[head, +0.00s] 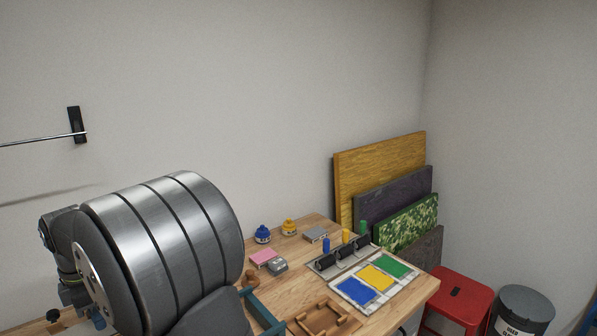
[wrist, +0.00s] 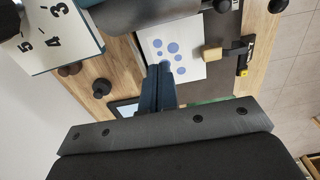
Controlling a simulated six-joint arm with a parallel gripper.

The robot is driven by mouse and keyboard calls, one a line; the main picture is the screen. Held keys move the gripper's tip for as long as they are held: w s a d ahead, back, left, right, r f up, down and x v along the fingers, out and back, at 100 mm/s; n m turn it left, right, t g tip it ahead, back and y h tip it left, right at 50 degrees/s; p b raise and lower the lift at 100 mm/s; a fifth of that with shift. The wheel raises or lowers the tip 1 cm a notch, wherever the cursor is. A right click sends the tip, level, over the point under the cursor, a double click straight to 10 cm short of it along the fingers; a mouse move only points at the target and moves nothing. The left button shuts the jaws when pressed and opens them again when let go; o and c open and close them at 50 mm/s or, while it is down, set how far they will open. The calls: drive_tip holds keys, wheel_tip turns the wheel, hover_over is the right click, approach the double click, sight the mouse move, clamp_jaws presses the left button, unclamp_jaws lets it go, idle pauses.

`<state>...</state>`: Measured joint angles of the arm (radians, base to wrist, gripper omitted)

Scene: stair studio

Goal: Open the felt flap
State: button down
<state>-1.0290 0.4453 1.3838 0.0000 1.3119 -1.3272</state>
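I cannot pick out the felt flap for certain in either view. A dark grey flat surface (wrist: 228,22) at the upper right of the wrist view could be felt, but its material is unclear. My gripper (wrist: 159,68) shows in the wrist view as two dark blue fingers side by side, with no clear gap and nothing seen between them. Its tips lie over the lower edge of a white sheet with blue dots (wrist: 178,50); contact cannot be told. In the head view my large metal arm link fills the lower left and the gripper does not show.
The wooden bench (head: 302,257) carries a tray with blue, yellow and green pads (head: 378,278), small jars (head: 289,227), a pink-topped block (head: 263,257) and a brown wooden tray (head: 322,318). Panels (head: 378,170) lean at the wall. A red stool (head: 462,297) stands right of the bench.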

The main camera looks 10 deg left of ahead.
drive_tip(key=shift+f, duration=0.85)
drive_tip(key=shift+w+a+f, duration=0.1)
drive_tip(key=shift+w+a, duration=0.5)
drive_tip(key=shift+w, duration=0.05)
drive_tip(key=shift+w+a, duration=0.9)
drive_tip(key=shift+s+d+r, duration=0.2)
drive_tip(key=shift+s+r, duration=0.05)
drive_tip(key=shift+r, duration=0.85)
drive_tip(key=shift+s+d+r, duration=0.2)
drive_tip(key=shift+d+r, duration=0.05)
drive_tip(key=shift+r, duration=0.85)
drive_tip(key=shift+s+d+r, duration=0.2)
drive_tip(key=shift+s+r, duration=0.05)
drive_tip(key=shift+r, duration=0.85)
drive_tip(key=f, duration=0.2)
drive_tip(key=w+a+f, duration=0.1)
drive_tip(key=f, duration=0.2)
drive_tip(key=shift+w+a+f, duration=0.15)
drive_tip(key=shift+f, duration=0.4)
drive_tip(key=shift+s+d, duration=0.3)
